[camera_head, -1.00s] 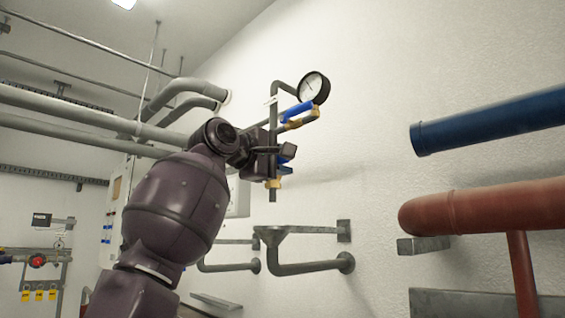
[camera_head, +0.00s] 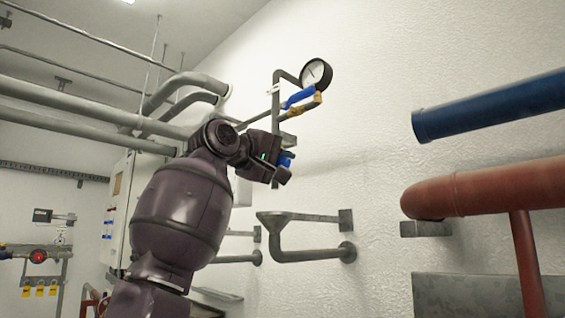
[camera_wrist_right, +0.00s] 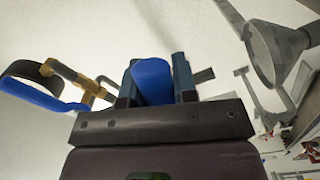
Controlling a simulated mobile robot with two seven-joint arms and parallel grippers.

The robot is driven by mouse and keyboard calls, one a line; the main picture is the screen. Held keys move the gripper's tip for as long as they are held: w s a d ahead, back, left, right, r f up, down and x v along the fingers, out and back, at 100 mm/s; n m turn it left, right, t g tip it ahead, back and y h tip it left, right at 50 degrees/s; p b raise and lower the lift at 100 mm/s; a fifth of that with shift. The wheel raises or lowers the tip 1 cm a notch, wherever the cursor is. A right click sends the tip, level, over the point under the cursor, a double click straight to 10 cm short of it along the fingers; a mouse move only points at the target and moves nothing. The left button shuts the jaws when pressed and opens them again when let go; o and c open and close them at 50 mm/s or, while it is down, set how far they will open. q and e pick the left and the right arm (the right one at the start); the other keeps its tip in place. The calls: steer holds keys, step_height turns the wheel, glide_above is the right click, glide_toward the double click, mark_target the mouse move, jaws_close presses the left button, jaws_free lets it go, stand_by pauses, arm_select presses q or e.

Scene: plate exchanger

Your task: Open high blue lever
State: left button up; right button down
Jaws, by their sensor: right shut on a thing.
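My right gripper (camera_head: 284,160) is at the wall pipe below the round gauge, shut on a blue lever (camera_head: 287,155). In the right wrist view, this lever (camera_wrist_right: 153,82) stands between the two fingers of the gripper (camera_wrist_right: 156,76). A second blue lever (camera_head: 298,97) on a brass valve is higher, just below the gauge, and nothing holds it. It also shows at the left of the right wrist view (camera_wrist_right: 38,96). My gripper hides the held lever's valve in the head view. My left gripper is not in view.
The gauge (camera_head: 316,73) is close above the gripper. A grey funnel drain (camera_head: 274,219) is on the wall below. A blue pipe (camera_head: 480,110) and a red pipe (camera_head: 485,188) stick out at the right. Bare wall lies between.

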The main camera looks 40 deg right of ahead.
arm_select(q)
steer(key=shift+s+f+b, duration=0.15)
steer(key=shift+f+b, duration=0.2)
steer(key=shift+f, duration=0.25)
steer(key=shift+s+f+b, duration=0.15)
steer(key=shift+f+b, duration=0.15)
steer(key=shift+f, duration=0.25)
arm_select(e)
steer(key=shift+w+f+m, duration=0.25)
steer(key=shift+f+m, duration=0.2)
steer(key=shift+m, duration=0.2)
steer(key=shift+w+f+m, duration=0.2)
steer(key=shift+f+m, duration=0.25)
steer(key=shift+m, duration=0.2)
steer(key=c, duration=0.9)
jaws_free()
steer(key=shift+a+r, duration=0.1)
arm_select(q)
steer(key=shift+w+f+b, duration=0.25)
steer(key=shift+b, duration=0.25)
arm_select(e)
steer(key=a, duration=1)
steer(key=shift+s+a, duration=0.35)
steer(key=shift+s, duration=0.1)
